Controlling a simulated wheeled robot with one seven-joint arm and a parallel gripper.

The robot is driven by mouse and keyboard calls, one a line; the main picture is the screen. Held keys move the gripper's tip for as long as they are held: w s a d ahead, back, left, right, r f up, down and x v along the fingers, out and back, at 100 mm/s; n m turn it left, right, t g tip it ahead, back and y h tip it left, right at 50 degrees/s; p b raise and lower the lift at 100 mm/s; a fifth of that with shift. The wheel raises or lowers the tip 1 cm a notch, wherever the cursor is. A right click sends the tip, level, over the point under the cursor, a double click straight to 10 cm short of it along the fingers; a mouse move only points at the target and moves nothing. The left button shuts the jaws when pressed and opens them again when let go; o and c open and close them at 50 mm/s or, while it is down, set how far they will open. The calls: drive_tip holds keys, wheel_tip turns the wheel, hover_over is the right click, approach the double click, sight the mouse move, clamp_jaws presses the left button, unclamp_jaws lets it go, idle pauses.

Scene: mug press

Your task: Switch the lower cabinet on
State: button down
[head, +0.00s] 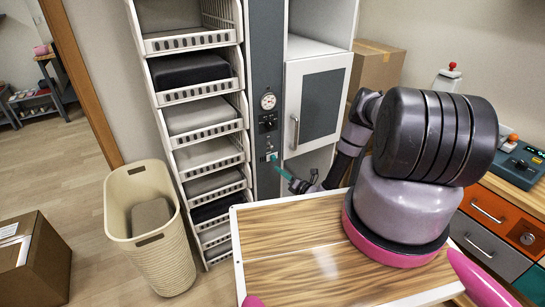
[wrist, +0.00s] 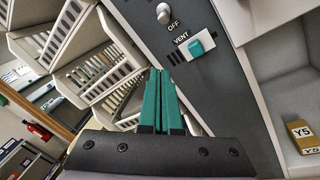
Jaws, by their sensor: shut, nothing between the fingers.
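A tall grey control panel (head: 266,60) stands between the white shelves and a white cabinet with a grey-fronted door (head: 321,100). In the wrist view, the panel (wrist: 150,40) carries a pale toggle or knob (wrist: 163,13) with OFF printed below it. Below that, a teal rocker or button (wrist: 196,47) sits on a white plate beside the word VENT. My gripper (head: 274,161) is in front of the panel's lower controls. Its green fingers (wrist: 161,72) are together and empty, below and left of the VENT plate. Contact with the panel cannot be told.
White shelf baskets (head: 205,120) with folded cloths stand left of the panel. A cream laundry basket (head: 150,225) and a cardboard box (head: 35,260) are on the floor at left. The cabinet door has a vertical handle (head: 294,132). An open compartment holds a Y5 box (wrist: 303,133).

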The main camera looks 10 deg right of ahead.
sight(259, 155)
drive_tip(key=x, duration=1)
drive_tip(key=shift+d+r, duration=0.9)
drive_tip(key=shift+d, duration=0.2)
drive_tip(key=shift+d+r, duration=0.4)
drive_tip(key=shift+s+d+r+m+g+h, duration=0.15)
drive_tip(key=shift+r+g+h, duration=0.25)
drive_tip(key=shift+g, duration=0.25)
drive_tip(key=shift+s+a+r+m+g+h, duration=0.15)
drive_tip(key=shift+r+g+h, duration=0.25)
drive_tip(key=shift+g, duration=0.25)
drive_tip(key=shift+d+r+g+h, duration=0.15)
drive_tip(key=shift+r+g+h, duration=0.15)
drive_tip(key=shift+g, duration=0.2)
drive_tip(key=shift+r, duration=0.4)
